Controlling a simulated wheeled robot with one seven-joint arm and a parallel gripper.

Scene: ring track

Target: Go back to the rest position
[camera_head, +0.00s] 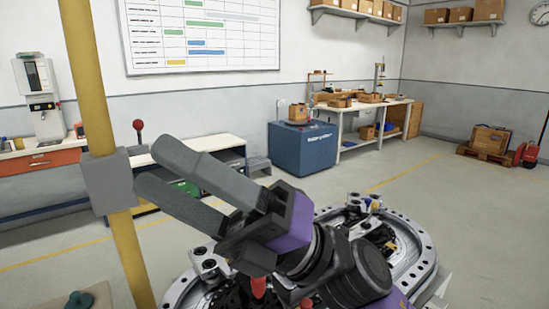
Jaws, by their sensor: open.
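My gripper (157,171) is in the middle left of the head view, raised and pointing up and to the left. Its two long grey fingers are apart, with nothing between them. The purple wrist (290,230) and dark arm links of mine run down to the lower right. The silver ring track (425,250) lies behind and below my arm at the lower right. Part of it is hidden by the arm.
A yellow post (88,70) with a grey block (108,182) stands close to the left of my fingers. A blue cabinet (300,152) and a workbench (350,120) stand farther back. A pallet with a box (490,140) is at the right. The floor between is clear.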

